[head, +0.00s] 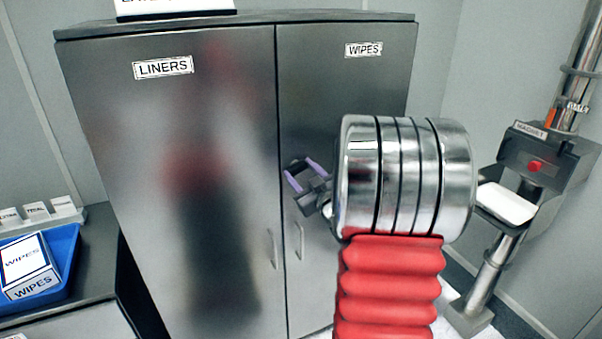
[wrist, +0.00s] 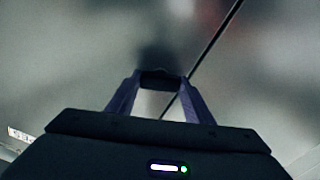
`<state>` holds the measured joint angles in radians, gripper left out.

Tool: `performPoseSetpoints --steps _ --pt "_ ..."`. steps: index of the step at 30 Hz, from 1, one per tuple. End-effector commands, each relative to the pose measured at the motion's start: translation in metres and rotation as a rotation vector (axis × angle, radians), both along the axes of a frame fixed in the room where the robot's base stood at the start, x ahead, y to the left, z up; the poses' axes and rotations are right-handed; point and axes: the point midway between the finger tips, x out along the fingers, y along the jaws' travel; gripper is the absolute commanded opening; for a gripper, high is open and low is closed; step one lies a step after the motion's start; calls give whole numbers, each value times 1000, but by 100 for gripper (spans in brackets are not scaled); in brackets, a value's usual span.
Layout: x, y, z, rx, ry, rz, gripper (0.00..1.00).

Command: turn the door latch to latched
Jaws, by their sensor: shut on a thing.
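The grey metal cabinet (head: 180,200) has two doors, the left labelled LINERS and the right labelled WIPES. My gripper (head: 302,174), with purple fingers, is at the seam between the doors, above the handles. In the wrist view, my gripper (wrist: 161,78) is shut on a small dark piece, the door latch (wrist: 160,74), which spans between the fingertips. The door seam runs diagonally behind the fingers. The latch is mostly hidden by the fingers, so I cannot tell which way it is turned. Both doors look closed.
Two vertical handles (head: 300,241) sit low by the seam. A blue tray (head: 66,285) with a WIPES box (head: 28,268) is on the counter at left. A post-mounted MAGNET station (head: 545,160) stands at right.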

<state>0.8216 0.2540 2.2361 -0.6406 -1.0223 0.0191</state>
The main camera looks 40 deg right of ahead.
Motion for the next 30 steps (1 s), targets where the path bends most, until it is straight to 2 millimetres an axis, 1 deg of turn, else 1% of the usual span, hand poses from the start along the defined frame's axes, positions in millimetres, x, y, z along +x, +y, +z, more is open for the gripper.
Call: performPoseSetpoints --steps 30 --pt "1 2 -1 -918 271 5 24"
